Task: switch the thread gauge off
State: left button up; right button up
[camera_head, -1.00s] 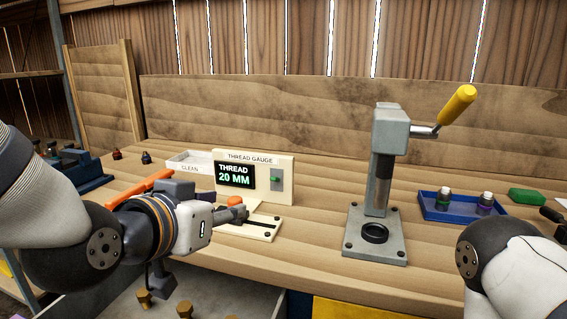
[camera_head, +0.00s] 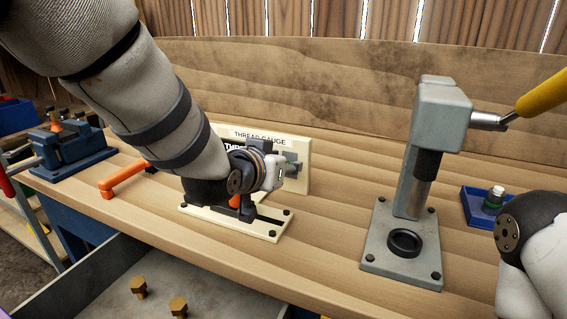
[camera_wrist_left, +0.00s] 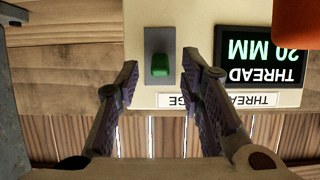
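The thread gauge (camera_head: 303,176) is a cream panel with a base plate, standing on the bench in the head view. My left arm hides most of its display there. In the left wrist view the gauge shows upside down; its dark display (camera_wrist_left: 262,62) is lit and reads THREAD 20 MM. Its green switch (camera_wrist_left: 160,65) sits on a grey plate. My left gripper (camera_wrist_left: 160,70) is open and empty, with one finger to each side of the switch; I cannot tell whether they touch the panel. It also shows in front of the panel in the head view (camera_head: 292,167). My right gripper is out of view.
A grey press (camera_head: 405,200) with a yellow handle (camera_head: 545,93) stands right of the gauge. A blue tray (camera_head: 474,207) lies farther right. A blue vise (camera_head: 70,153) and an orange handle (camera_head: 125,178) are at left. A grey drawer with brass bolts (camera_head: 139,286) is below.

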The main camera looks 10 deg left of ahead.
pick_arm(q)
jog(key=shift+w, duration=0.2)
grip_shut()
jog(key=shift+s+f+t, duration=0.15)
jog(key=shift+f+t, duration=0.15)
jog(key=shift+t, duration=0.4)
grip_release()
